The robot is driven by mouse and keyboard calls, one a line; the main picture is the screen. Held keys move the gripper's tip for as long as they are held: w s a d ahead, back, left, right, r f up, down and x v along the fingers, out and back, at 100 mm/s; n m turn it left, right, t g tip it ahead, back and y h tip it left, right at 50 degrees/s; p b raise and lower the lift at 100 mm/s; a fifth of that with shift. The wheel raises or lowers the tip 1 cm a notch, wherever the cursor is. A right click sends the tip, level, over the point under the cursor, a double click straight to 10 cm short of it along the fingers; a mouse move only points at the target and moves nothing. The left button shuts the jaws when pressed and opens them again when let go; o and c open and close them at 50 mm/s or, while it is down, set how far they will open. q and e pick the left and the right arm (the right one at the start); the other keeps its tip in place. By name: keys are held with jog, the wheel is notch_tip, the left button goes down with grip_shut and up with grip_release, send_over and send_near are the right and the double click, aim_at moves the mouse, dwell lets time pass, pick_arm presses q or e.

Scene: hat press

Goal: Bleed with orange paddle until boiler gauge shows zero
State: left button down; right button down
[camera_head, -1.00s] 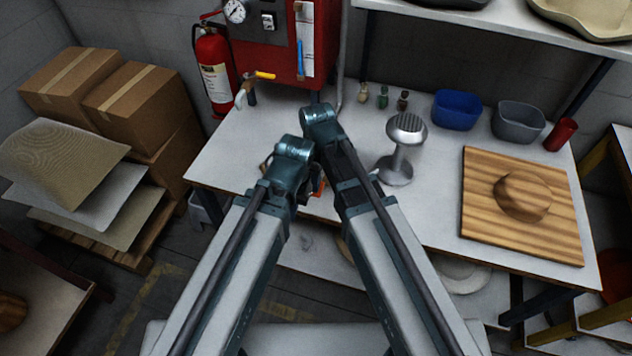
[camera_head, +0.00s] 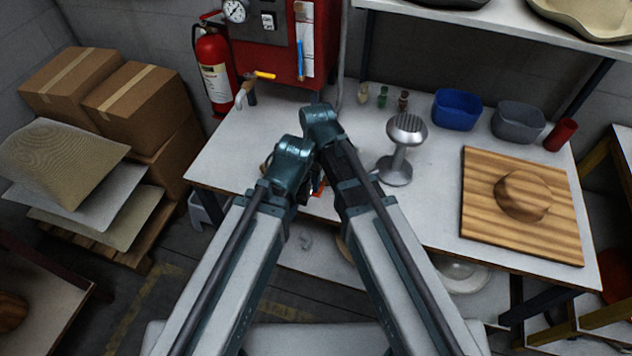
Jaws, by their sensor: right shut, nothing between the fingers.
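The red boiler cabinet (camera_head: 275,60) stands at the back left of the table, its top cut off by the picture's edge. Its round white gauge (camera_head: 235,11) has a dark needle, too small to read. My right gripper (camera_head: 317,186) is mostly hidden between my two folded arms at the table's front. It is shut and empty, well apart from the paddle. My left gripper is hidden behind its own arm.
A fire extinguisher (camera_head: 213,68) stands left of the cabinet. A metal stand (camera_head: 398,155), blue bin (camera_head: 457,109), grey bin (camera_head: 517,122) and wooden board with a hat form (camera_head: 523,195) occupy the table's right. The white tabletop (camera_head: 250,140) is clear before the cabinet.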

jog(key=shift+r, duration=0.2)
jog(key=shift+r+p, duration=0.65)
jog(key=shift+p, duration=0.2)
notch_tip(320, 180, up, 14)
jog(key=p, duration=1.3)
jog(key=shift+w+f+p, duration=0.15)
jog(key=shift+w+p, duration=0.1)
jog(key=shift+p, duration=0.15)
jog(key=shift+d, duration=0.1)
